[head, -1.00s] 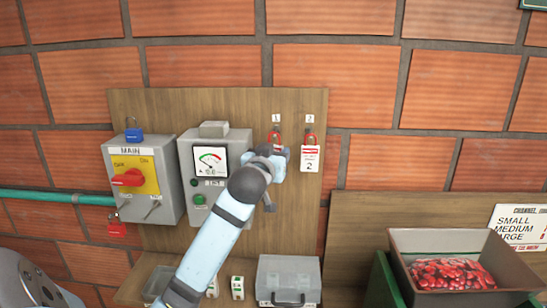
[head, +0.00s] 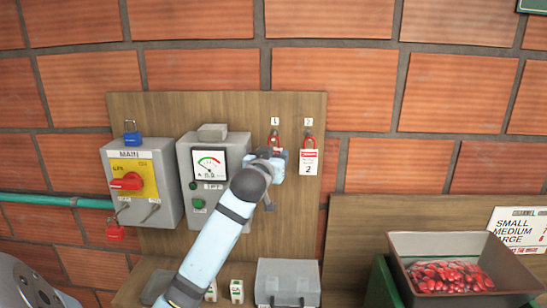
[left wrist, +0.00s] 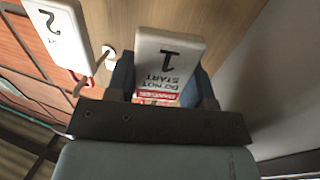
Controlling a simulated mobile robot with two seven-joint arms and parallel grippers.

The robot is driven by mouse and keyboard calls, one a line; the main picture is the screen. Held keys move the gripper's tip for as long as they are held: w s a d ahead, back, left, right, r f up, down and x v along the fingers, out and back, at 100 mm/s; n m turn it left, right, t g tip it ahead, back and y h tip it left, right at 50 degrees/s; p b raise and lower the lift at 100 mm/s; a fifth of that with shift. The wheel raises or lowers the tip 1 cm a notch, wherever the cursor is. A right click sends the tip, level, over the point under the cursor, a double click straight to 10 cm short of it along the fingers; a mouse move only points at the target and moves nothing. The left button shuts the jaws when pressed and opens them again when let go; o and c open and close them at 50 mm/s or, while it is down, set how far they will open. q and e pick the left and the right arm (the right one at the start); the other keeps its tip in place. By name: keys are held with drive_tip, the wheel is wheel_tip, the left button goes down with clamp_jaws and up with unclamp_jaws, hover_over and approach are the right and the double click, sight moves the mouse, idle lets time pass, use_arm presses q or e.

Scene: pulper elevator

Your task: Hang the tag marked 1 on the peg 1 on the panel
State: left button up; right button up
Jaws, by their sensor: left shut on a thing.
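The white tag marked 1 (left wrist: 168,55) is between the fingers of my left gripper (left wrist: 165,85) in the left wrist view, its number upside down there. In the head view my left gripper (head: 272,160) is in front of the wooden panel (head: 155,105), just below the label 1 (head: 275,121). A red padlock shape (head: 274,138) shows under that label. Peg 1 itself and the tag are mostly hidden by the gripper. The tag marked 2 (head: 309,160) hangs to the right under a red padlock shape; it also shows in the left wrist view (left wrist: 55,30). My right gripper is not in view.
Left of my gripper are the grey meter box (head: 235,143) and the MAIN switch box (head: 115,165) with a blue padlock (head: 132,138). A grey clear-lidded box (head: 288,275) sits below. A bin of red items (head: 405,242) stands at right.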

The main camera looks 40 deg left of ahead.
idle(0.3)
use_arm(q)
drive_tip(key=o, duration=1)
drive_tip(key=shift+o, duration=0.2)
drive_tip(key=b+v, duration=0.3)
drive_tip(key=v, duration=1.1)
drive_tip(key=shift+w, duration=0.1)
